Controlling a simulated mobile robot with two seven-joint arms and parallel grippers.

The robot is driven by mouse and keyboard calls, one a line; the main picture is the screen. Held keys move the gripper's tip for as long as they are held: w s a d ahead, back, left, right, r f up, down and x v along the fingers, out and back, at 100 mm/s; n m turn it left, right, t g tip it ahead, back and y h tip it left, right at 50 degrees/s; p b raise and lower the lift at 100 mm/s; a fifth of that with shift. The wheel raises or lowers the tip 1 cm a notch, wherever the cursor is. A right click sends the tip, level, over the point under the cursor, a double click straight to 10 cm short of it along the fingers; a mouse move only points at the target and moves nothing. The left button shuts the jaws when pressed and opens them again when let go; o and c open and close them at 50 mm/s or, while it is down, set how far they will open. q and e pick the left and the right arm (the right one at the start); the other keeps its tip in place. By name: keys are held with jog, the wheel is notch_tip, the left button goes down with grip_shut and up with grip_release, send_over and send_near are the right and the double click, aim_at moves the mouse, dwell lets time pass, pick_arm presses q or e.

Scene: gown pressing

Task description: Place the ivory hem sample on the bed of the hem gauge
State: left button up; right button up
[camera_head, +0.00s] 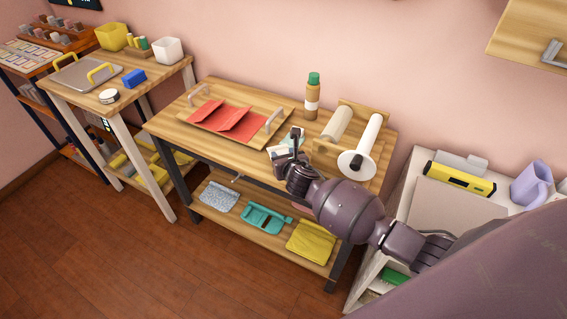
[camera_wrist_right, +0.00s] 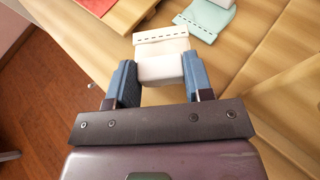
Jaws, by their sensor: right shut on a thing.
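My right gripper (camera_head: 291,144) is over the front right of the middle wooden table. In the right wrist view, its blue-padded fingers (camera_wrist_right: 158,82) are shut on the ivory hem sample (camera_wrist_right: 161,47), a pale piece with a dashed stitch line that extends beyond the fingertips. A mint sample (camera_wrist_right: 207,19) lies on the table just beyond it, partly under a whitish one. In the head view the gripper covers most of the samples. I cannot tell for sure which thing is the hem gauge; a yellow device with a dark display (camera_head: 460,178) is on the right cabinet. My left gripper is not in view.
The table bears a wooden tray (camera_head: 186,117) with red cloth, a brown bottle with a green cap (camera_head: 312,96), and a cream roll (camera_head: 337,122) and white roll (camera_head: 368,134) near the gripper. A lilac jug (camera_head: 530,184) stands on the right cabinet. Folded cloths lie on the lower shelf.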

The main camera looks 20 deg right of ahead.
notch_tip(320, 180, down, 2)
jog(key=shift+f, duration=0.1)
jog(key=shift+f+b, duration=0.3)
jog(key=shift+b, duration=0.05)
jog(key=shift+r, duration=0.15)
jog(key=o, duration=0.9)
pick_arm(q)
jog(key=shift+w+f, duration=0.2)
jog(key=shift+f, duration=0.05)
